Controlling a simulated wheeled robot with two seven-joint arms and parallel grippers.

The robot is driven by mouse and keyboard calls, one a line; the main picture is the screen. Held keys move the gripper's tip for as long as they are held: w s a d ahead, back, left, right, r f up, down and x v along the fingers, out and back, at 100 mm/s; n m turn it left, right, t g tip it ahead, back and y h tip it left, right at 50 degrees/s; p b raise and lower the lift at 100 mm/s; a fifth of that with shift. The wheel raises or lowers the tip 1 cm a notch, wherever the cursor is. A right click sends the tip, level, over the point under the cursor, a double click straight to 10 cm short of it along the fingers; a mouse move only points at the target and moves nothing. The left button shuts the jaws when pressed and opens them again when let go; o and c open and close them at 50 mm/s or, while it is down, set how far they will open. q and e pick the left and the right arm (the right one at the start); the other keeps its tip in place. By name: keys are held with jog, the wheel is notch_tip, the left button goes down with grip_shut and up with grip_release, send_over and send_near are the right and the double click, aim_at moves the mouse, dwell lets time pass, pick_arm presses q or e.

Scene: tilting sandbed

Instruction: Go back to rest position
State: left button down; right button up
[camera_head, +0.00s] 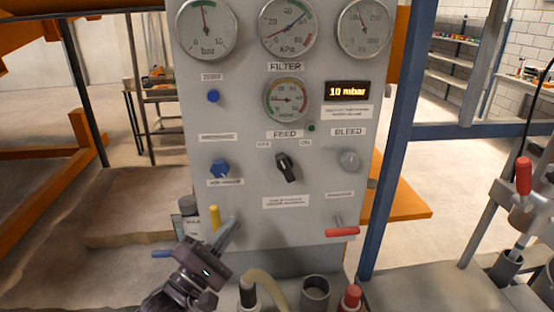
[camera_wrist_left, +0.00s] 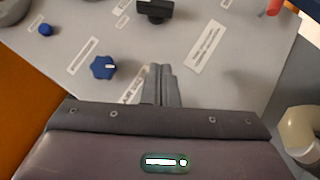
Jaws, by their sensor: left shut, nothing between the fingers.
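My left gripper (camera_head: 228,232) shows at the lower left of the control panel in the head view. Its fingers are shut with nothing between them and point up towards the panel. It also shows in the left wrist view (camera_wrist_left: 160,80), fingers together in front of the panel, below and right of a blue knob (camera_wrist_left: 103,67). The same blue knob (camera_head: 219,169) stands above the gripper in the head view. The grey panel (camera_head: 240,120) fills the middle, with several gauges and a display reading 10 mbar. My right gripper does not show.
A yellow handle (camera_head: 214,217) is close beside the left gripper. A red lever (camera_head: 342,232) and a black FEED switch (camera_head: 286,167) are on the panel. A hose (camera_head: 268,284) and a grey cup (camera_head: 315,290) stand below. A blue post (camera_head: 396,150) rises at right.

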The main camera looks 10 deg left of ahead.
pick_arm(q)
jog(key=s+a+f+m+g+y, duration=0.1)
jog(key=s+f+m+g+y, duration=0.3)
jog(key=f, duration=0.3)
jog(key=s+a+f+m+g+y, duration=0.1)
jog(key=s+f+m+g+y, duration=0.1)
jog(key=f+m+g+y, duration=0.35)
jog(key=s+f+m+g, duration=0.3)
jog(key=s+m, duration=0.2)
jog(key=s, duration=0.2)
jog(key=s+f+m+g, duration=0.4)
jog(key=s+m, duration=0.1)
jog(key=s, duration=0.2)
notch_tip(320, 180, down, 28)
jog(key=s+a+f+g, duration=0.1)
jog(key=s+a+f, duration=0.1)
jog(key=s+f, duration=0.8)
jog(key=s+a+f+g, duration=0.1)
jog(key=s+a+f, duration=0.1)
jog(key=s+f, duration=0.8)
jog(key=shift+s+f+b, duration=0.3)
jog(key=shift+s, duration=0.4)
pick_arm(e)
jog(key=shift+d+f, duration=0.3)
pick_arm(q)
jog(key=shift+a, duration=0.1)
